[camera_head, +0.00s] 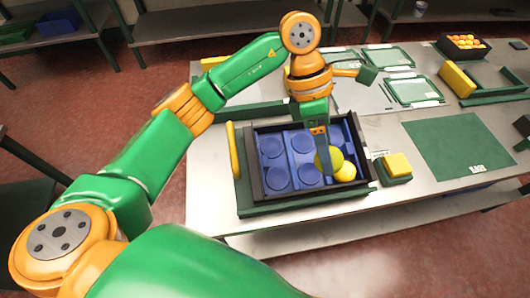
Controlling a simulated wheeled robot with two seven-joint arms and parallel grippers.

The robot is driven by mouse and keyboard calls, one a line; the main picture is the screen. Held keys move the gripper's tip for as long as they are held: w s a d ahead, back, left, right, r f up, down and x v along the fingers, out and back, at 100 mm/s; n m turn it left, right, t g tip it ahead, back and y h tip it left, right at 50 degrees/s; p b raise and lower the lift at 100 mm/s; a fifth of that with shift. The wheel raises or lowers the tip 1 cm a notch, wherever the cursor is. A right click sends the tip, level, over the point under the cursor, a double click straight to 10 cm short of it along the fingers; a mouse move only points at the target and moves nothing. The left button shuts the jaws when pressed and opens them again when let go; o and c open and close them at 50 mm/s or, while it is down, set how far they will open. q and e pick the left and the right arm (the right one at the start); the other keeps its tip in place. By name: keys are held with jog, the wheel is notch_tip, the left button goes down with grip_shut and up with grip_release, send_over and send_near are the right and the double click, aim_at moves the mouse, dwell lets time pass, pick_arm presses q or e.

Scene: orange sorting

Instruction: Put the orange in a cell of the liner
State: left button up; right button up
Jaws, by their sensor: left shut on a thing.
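My left gripper (324,165) points down over the right part of the crate, shut on a yellow-looking orange (335,157). One finger covers part of that orange. The blue liner (288,146), with round cells, lies inside a dark crate (262,195). Another yellow fruit (346,173) sits in the liner's lower right area, right beside and below the held one. I cannot tell whether the two touch or whether the held one rests on the liner. Several cells to the left look empty. My right gripper is not in view.
A green mat (462,148) lies on the right of the table. A dark box of oranges (464,44) is at the far right.

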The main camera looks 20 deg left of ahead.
pick_arm(q)
jog(key=a+f+p, duration=0.1)
jog(key=a+f, duration=0.1)
jog(key=a, duration=0.1)
jog(key=a+f+p, duration=0.1)
jog(key=a+f, duration=0.1)
jog(key=s+a+f+p, duration=0.1)
jog(key=a+f, duration=0.1)
jog(key=a, duration=0.1)
jog(key=shift+s+a+f, duration=0.1)
jog(key=shift+a, duration=0.25)
jog(key=f, duration=0.1)
jog(key=f+p, duration=0.1)
jog(key=f, duration=0.2)
jog(key=shift+a+f+p, duration=0.25)
jog(key=shift+a+p, duration=0.1)
jog(key=shift+p, duration=0.05)
jog(key=shift+f, duration=0.1)
jog(key=o, duration=1.1)
jog(key=shift+s, duration=0.2)
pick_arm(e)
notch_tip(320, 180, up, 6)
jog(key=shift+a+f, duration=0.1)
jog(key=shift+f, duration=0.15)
